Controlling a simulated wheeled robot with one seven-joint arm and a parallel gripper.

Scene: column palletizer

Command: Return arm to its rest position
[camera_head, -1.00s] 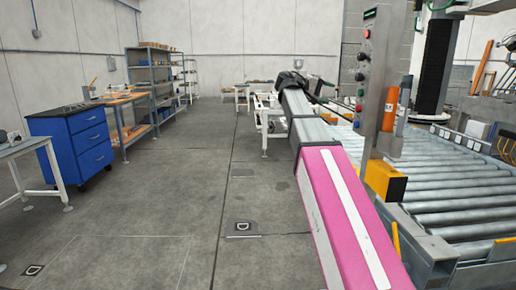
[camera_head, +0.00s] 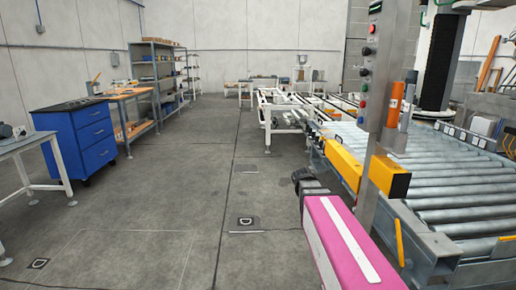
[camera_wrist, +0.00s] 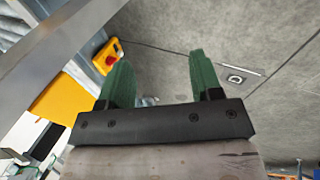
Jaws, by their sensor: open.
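My gripper (camera_wrist: 160,82) shows in the wrist view with its two green fingers spread apart and nothing between them. Past the fingers I see bare concrete floor and a yellow box with a red button (camera_wrist: 107,57). In the head view my pink arm link (camera_head: 345,245) comes up from the bottom edge, and a dark grey link (camera_head: 310,182) lies past its far end. The fingers cannot be made out in the head view.
A metal control post (camera_head: 377,110) and the roller conveyor (camera_head: 450,180) stand close on the right of my arm. A blue drawer cabinet (camera_head: 80,140), a workbench and shelves (camera_head: 158,75) line the left. The floor (camera_head: 170,200) between is clear.

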